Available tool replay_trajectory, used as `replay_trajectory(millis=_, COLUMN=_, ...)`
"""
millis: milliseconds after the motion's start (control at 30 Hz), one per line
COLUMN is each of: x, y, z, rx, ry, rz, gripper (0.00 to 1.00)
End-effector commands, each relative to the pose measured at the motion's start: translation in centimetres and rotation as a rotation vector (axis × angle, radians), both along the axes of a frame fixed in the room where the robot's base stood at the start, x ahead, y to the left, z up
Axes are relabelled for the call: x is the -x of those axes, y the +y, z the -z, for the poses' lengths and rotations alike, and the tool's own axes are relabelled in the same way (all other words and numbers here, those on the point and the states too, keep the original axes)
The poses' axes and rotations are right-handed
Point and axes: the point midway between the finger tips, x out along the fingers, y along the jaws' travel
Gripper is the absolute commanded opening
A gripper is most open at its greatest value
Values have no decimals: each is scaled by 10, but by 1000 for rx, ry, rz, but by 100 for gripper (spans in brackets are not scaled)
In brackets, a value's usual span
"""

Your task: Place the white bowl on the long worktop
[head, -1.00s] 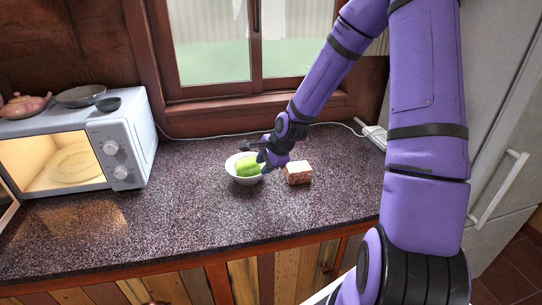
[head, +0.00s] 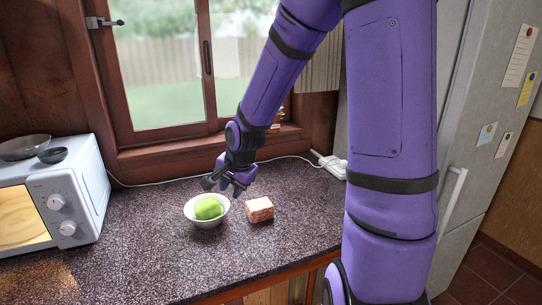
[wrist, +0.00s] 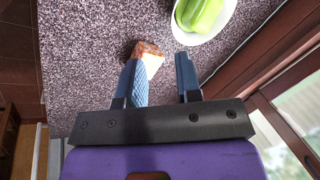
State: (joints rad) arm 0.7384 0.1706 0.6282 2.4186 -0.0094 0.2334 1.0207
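The white bowl (head: 207,222) stands upright on the speckled worktop (head: 150,265) with a rounded green item (head: 208,208) in it. My gripper (head: 222,186) is just behind the bowl's far rim, above the worktop. In the wrist view my gripper (wrist: 160,66) has its two fingers apart with nothing held between them. The bowl (wrist: 200,39) shows there at the top right, beyond the right fingertip and outside the fingers, cut off by the picture's edge.
A white microwave (head: 75,205) with pans on top stands left. A white cable runs along the window wall. The front of the worktop is clear.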

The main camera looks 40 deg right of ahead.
Motion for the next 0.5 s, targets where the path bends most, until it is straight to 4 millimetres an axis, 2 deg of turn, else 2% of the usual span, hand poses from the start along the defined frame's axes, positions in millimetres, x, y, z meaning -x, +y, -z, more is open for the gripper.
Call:
replay_trajectory(millis=33, x=7, y=5, z=-14, rx=53, ry=-2, rz=-57, gripper=32)
replay_trajectory(millis=267, x=47, y=20, z=-72, rx=245, ry=9, rz=-308, gripper=32)
replay_trajectory(millis=500, x=101, y=37, z=-129, rx=386, ry=-4, rz=-554, gripper=32)
